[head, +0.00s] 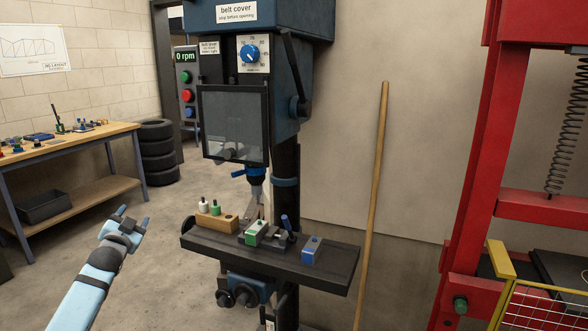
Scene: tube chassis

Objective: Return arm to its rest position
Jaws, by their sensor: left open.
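My left gripper (132,221) is at the lower left of the head view, on a light blue arm. Its two blue fingertips are apart, with nothing seen between them. It is in free air over the concrete floor, left of the drill press table (321,268) and apart from it. My right gripper does not show.
The drill press has a clear guard (235,122) and a feed lever (300,97). A wooden block (216,221) with small bottles and a green-and-white block (257,232) sit on its table. A workbench (80,142) and stacked tyres (158,153) stand behind left. A red frame (480,150) stands right.

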